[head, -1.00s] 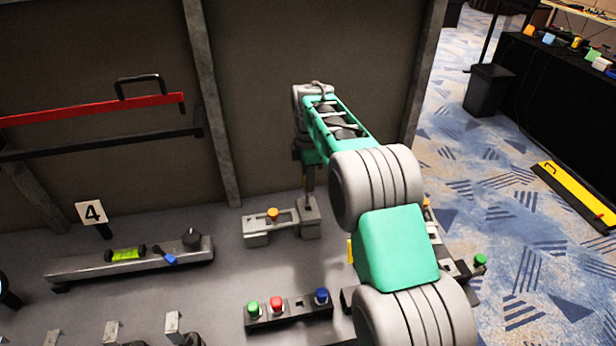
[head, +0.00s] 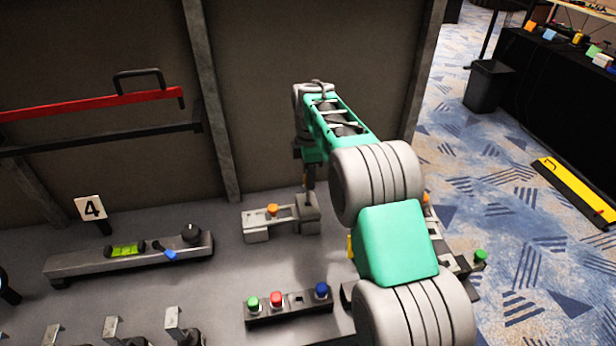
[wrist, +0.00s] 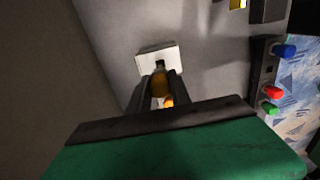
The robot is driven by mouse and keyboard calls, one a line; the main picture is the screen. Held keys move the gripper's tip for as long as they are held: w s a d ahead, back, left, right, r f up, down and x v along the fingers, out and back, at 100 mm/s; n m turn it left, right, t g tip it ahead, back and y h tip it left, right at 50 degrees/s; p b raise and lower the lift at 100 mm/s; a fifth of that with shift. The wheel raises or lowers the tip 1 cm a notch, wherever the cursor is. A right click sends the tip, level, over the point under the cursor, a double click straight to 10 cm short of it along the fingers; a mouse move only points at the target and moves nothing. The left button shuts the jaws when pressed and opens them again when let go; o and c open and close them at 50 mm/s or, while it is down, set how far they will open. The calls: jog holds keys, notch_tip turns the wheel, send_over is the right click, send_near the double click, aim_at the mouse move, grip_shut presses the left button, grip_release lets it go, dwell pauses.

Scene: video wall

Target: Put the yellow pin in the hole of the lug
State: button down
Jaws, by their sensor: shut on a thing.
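My gripper (wrist: 160,90) is shut on the yellow pin (wrist: 160,83), which looks orange-yellow between the dark fingers in the wrist view. The lug is taken to be the pale grey block (wrist: 157,56) just beyond the fingertips, with a dark opening in its face. In the head view this block (head: 309,224) is the right end of a grey fixture, and my gripper (head: 309,184) points down over it. The pin's lower end is hidden, so I cannot tell whether it is in the hole.
An orange knob (head: 272,210) stands on the fixture's left part, close to the fingers. A button box (head: 288,307) with green, red and blue buttons lies in front. A grey rail (head: 130,258) with a green level is at left. A yellow piece (head: 350,246) shows beside my arm.

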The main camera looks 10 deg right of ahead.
aim_at(309, 202)
jog(key=shift+f, duration=0.4)
dwell(0.4)
jog(key=shift+f+b, duration=0.3)
jog(key=shift+f, duration=0.4)
jog(key=shift+f, duration=0.1)
jog(key=shift+f+b, duration=0.65)
jog(key=shift+f, duration=0.85)
jog(key=shift+f, duration=0.15)
jog(key=shift+f+b, duration=0.35)
jog(key=shift+f, duration=0.3)
jog(key=c, duration=0.6)
grip_release()
